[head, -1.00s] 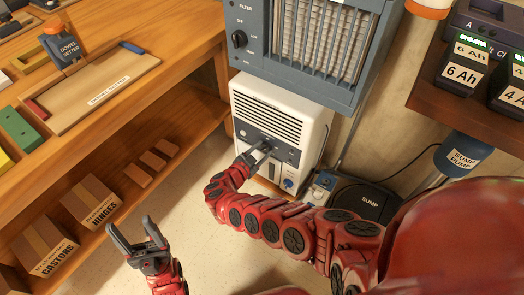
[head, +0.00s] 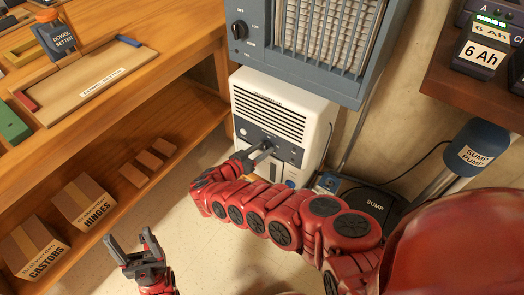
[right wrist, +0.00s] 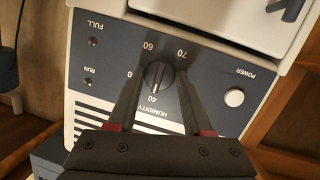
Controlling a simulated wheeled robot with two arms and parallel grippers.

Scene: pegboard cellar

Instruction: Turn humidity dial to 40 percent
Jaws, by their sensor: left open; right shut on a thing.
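The white dehumidifier (head: 310,112) stands on the floor under a blue-grey filter unit. In the right wrist view its dark control panel (right wrist: 215,72) appears upside down. The black humidity dial (right wrist: 158,79) sits among the marks 40, 60 and 70; another number is partly hidden by a finger. I cannot clearly tell which mark the dial points to. My right gripper (right wrist: 160,84) is shut on the dial, one finger on each side; in the head view this gripper (head: 262,150) reaches the panel. My left gripper (head: 136,248) is open and empty, low over the floor.
The panel also has a round power button (right wrist: 234,97). The filter unit (head: 300,45) overhangs the dehumidifier. A wooden shelf (head: 130,100) with boxes stands left. Floor between the shelf and my right arm is clear.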

